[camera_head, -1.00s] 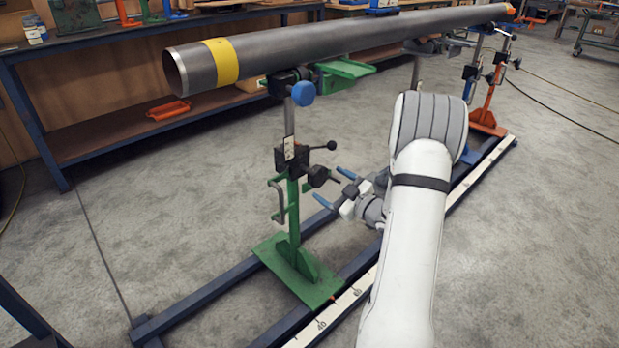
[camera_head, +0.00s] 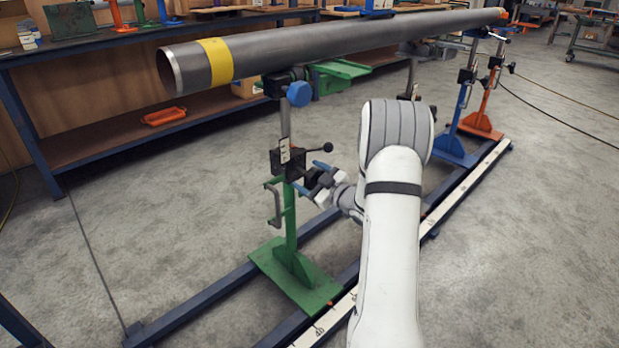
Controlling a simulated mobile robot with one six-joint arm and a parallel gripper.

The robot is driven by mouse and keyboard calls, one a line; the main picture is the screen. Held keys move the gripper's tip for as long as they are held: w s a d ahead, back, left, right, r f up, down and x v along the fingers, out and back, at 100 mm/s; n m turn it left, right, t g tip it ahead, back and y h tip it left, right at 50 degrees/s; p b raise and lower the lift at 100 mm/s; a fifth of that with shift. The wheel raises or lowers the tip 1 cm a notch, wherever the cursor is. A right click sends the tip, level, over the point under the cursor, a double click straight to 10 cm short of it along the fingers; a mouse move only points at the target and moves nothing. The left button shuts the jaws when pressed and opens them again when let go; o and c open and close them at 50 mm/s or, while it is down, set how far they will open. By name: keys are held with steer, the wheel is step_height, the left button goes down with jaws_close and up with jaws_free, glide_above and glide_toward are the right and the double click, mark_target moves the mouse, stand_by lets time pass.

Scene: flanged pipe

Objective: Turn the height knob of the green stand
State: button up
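The green stand (camera_head: 291,232) stands upright on its green base plate on the rail frame and holds the near part of the pipe (camera_head: 330,42). Its black height knob (camera_head: 312,177) sticks out to the right from the black clamp block on the column. My gripper (camera_head: 309,176) is at the knob, its two blue-tipped fingers apart, one above and one below it. The fingers look open around the knob; I cannot tell whether they touch it. Part of the knob is hidden by the gripper.
A black ball-ended lever (camera_head: 318,149) sticks out just above the knob. A blue wheel (camera_head: 299,94) sits higher on the stand. A blue stand (camera_head: 459,125) and an orange stand (camera_head: 487,95) are farther along the rails. A workbench (camera_head: 110,146) runs behind.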

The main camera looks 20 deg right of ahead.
steer(key=c, duration=0.7)
steer(key=shift+r+m+p, duration=0.1)
steer(key=shift+m+p, duration=0.2)
steer(key=shift+p, duration=0.05)
steer(key=m+p, duration=0.3)
steer(key=shift+r+m, duration=0.1)
steer(key=shift+m, duration=0.2)
steer(key=m+p, duration=0.4)
steer(key=m, duration=0.1)
steer(key=shift+a, duration=0.1)
steer(key=m+p, duration=0.4)
steer(key=m, duration=0.2)
steer(key=shift+s+m+p, duration=0.1)
steer(key=shift+m+p, duration=0.2)
steer(key=shift+m, duration=0.1)
steer(key=m+p, duration=0.3)
steer(key=m, duration=0.2)
steer(key=shift+m, duration=0.3)
